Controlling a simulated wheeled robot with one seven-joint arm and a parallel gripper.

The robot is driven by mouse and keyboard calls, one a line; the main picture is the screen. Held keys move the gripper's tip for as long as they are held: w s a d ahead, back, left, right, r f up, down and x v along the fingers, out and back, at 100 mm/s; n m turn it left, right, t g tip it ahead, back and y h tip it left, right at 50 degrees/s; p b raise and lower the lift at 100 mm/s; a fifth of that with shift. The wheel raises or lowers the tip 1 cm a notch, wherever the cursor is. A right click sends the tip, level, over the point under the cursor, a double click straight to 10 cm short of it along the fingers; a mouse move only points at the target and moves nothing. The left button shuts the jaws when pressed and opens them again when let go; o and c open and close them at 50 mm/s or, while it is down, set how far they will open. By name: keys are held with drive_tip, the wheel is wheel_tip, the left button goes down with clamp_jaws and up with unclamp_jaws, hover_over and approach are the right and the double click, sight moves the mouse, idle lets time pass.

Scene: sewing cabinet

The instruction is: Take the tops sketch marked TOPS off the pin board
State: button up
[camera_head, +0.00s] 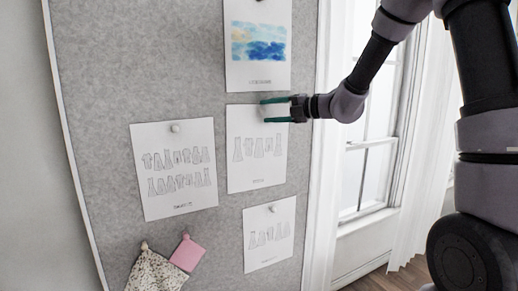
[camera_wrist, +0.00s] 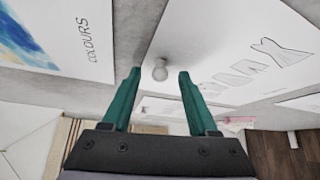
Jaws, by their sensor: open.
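Several sketch sheets hang on the grey pin board (camera_head: 100,90). Their captions are too small to read surely in the head view, so I cannot tell which says TOPS. The middle sheet (camera_head: 255,172) shows a row of garment drawings; the left sheet (camera_head: 172,195) shows two rows; the lower right sheet (camera_head: 268,250) shows one row. My gripper (camera_head: 264,111) is open at the top of the middle sheet. In the wrist view, a white round pin (camera_wrist: 160,70) on a sheet (camera_wrist: 215,40) shows between the green fingertips, apart from both.
A painted sheet (camera_head: 257,70), marked COLOURS in the wrist view (camera_wrist: 75,62), hangs just above my gripper. A curtain (camera_head: 330,130) and window (camera_head: 365,150) stand to the right.

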drive_tip(key=shift+w+a+f, duration=0.1)
drive_tip(key=shift+w+a, duration=0.15)
drive_tip(key=shift+a, duration=0.2)
clamp_jaws()
